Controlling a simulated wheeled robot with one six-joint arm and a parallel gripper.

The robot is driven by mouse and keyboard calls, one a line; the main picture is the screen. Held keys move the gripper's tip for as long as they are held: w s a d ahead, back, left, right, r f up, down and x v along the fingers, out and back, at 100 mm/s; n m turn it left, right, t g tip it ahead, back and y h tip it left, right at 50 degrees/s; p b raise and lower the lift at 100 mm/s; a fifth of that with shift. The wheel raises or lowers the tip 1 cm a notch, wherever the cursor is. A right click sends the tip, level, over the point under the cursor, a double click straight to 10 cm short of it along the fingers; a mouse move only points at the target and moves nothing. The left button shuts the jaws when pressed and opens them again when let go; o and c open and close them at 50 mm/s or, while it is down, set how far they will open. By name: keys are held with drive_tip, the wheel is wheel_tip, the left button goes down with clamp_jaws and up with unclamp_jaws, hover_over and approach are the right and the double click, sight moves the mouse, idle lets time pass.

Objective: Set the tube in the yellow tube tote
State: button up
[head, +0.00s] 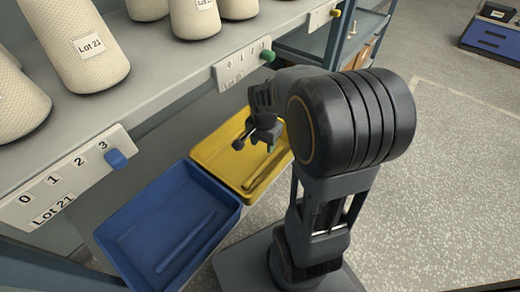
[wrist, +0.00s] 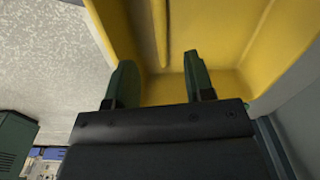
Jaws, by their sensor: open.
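The yellow tube tote (head: 220,140) stands below the shelf in the head view, and its yellow wall and floor fill much of the wrist view (wrist: 215,25). My gripper (head: 257,145) is over this tote, pointing down. In the wrist view its two green fingertips (wrist: 160,78) are apart with nothing between them. A long narrow yellow bar (head: 264,171) runs along the tote floor and also shows in the wrist view (wrist: 160,30). It has the tote's colour, so I cannot tell whether it is a loose tube or a moulded rib. No other tube is clearly visible.
A blue tote (head: 142,212) with a similar blue bar inside stands beside the yellow one. Open floor (head: 450,180) lies right.

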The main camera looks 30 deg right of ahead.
drive_tip(key=s+a+r+n+t, duration=0.2)
drive_tip(key=s+a+r+n, duration=0.4)
drive_tip(key=n, duration=0.6)
drive_tip(key=shift+s+a+r, duration=0.2)
drive_tip(key=shift+s+a, duration=0.65)
drive_tip(key=shift+s, duration=0.1)
